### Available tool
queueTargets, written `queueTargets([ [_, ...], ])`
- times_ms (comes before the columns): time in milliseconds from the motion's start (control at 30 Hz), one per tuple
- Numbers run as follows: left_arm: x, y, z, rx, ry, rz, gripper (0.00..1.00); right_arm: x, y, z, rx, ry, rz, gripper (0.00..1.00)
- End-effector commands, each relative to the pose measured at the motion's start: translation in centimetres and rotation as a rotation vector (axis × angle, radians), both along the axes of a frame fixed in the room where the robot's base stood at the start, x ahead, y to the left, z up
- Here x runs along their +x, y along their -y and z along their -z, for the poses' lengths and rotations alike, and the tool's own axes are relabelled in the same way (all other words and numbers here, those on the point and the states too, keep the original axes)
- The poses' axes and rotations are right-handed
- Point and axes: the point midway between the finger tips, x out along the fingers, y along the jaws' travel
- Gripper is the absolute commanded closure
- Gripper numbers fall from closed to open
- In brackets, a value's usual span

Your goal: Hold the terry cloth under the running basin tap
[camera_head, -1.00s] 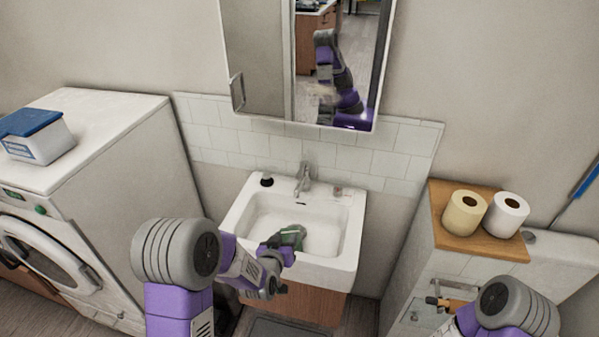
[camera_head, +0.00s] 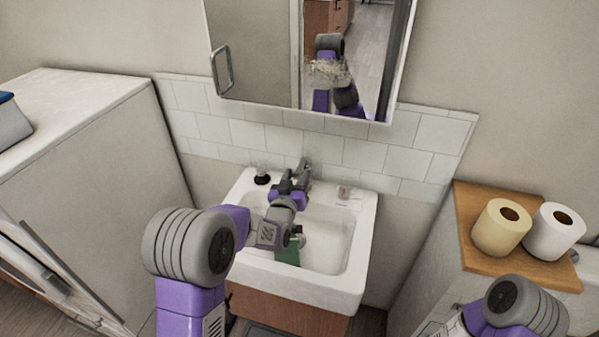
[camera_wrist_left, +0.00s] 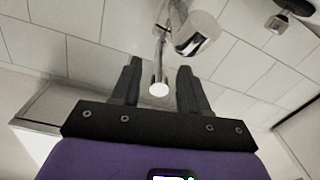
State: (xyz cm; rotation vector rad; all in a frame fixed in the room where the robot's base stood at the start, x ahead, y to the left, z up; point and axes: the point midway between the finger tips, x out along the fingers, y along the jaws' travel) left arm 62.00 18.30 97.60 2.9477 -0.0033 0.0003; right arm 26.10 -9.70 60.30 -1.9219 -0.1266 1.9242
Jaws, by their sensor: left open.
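A green cloth (camera_head: 288,254) lies in the white basin (camera_head: 345,275), partly hidden behind my left arm. My left gripper (camera_head: 291,187) is away from it, up at the chrome tap (camera_head: 304,168) at the back of the basin. In the left wrist view my left gripper (camera_wrist_left: 159,72) is open, and the tap's thin lever (camera_wrist_left: 158,60) with a round end shows between its fingers; I cannot tell whether they touch. The tap body (camera_wrist_left: 197,36) is just beyond. No running water can be made out. My right gripper is not in view.
A mirror cabinet (camera_head: 255,55) hangs above the tiled wall and reflects my arm. A black-topped bottle (camera_head: 262,176) stands left of the tap. A white machine (camera_head: 85,150) is at left. Two paper rolls (camera_head: 501,228) stand on a wooden top (camera_head: 468,205) at right.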

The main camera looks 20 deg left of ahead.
Motion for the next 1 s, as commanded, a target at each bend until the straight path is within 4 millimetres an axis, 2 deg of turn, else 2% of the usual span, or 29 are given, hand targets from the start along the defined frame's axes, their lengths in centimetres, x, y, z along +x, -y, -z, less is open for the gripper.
queueTargets([
  [200, 2.3, 0.0, 0.1, 0.001, 0.000, -0.001, 0.56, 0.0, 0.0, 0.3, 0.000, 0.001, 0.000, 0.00],
  [567, 2.8, 0.0, 0.0, 0.000, -0.001, -0.001, 0.56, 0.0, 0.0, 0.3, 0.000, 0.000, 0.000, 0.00],
  [633, 2.8, 0.0, 0.0, 0.000, -0.001, -0.001, 0.62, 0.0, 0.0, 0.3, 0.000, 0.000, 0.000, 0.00],
  [867, 2.8, 0.0, 0.0, 0.000, -0.001, -0.001, 0.97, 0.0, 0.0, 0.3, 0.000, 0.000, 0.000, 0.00],
  [900, 2.8, 0.0, 0.0, 0.000, -0.001, -0.001, 1.00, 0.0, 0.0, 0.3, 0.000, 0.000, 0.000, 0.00],
  [1000, 2.8, 0.0, 0.1, 0.000, -0.002, -0.001, 1.00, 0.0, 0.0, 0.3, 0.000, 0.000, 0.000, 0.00],
])
